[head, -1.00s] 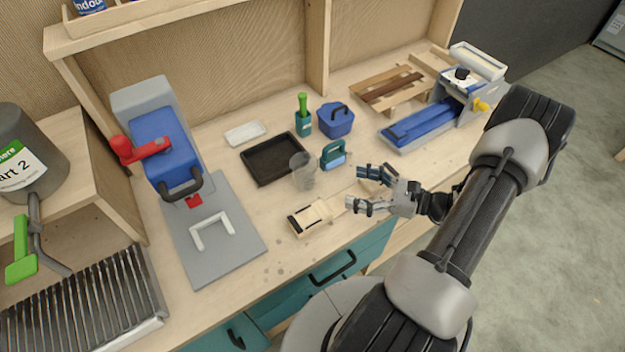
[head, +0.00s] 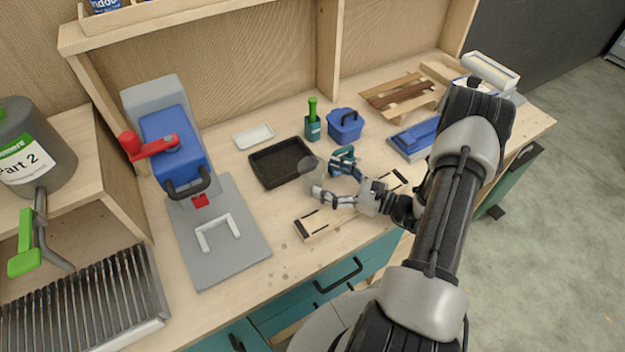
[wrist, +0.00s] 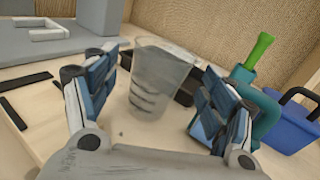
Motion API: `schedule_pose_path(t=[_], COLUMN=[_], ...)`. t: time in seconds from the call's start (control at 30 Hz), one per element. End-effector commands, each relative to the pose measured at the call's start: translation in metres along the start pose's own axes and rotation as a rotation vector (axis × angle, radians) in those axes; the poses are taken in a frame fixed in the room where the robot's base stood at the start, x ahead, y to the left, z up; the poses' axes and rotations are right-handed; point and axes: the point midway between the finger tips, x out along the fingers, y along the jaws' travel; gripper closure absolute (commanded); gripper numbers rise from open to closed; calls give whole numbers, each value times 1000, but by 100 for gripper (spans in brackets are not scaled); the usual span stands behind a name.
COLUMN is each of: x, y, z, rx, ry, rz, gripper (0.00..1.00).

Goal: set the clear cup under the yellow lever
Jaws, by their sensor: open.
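The clear cup (head: 312,181) stands on the bench in front of the black tray. In the wrist view the clear cup (wrist: 160,82) is upright between the two sets of fingers. My gripper (head: 327,181) is open, low over the bench, with its fingers reaching to either side of the cup. No yellow lever shows in the current views; a green lever (head: 22,250) hangs under the grey container at the left.
A teal-handled tool (head: 343,160) lies close beside the fingers. The black tray (head: 262,178), green bottle (head: 312,125) and blue basket (head: 345,124) stand behind. The blue press (head: 172,145) stands left on a grey plate (head: 245,262).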

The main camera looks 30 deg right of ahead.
Motion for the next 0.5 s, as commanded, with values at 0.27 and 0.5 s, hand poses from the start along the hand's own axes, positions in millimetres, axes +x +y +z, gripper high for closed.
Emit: schedule_pose_path(t=[0.27,0.5], x=[40,51], y=[-1,-2], z=[-3,-2], rx=[-1,0], ry=[0,0], rz=[5,1], gripper=[24,24])
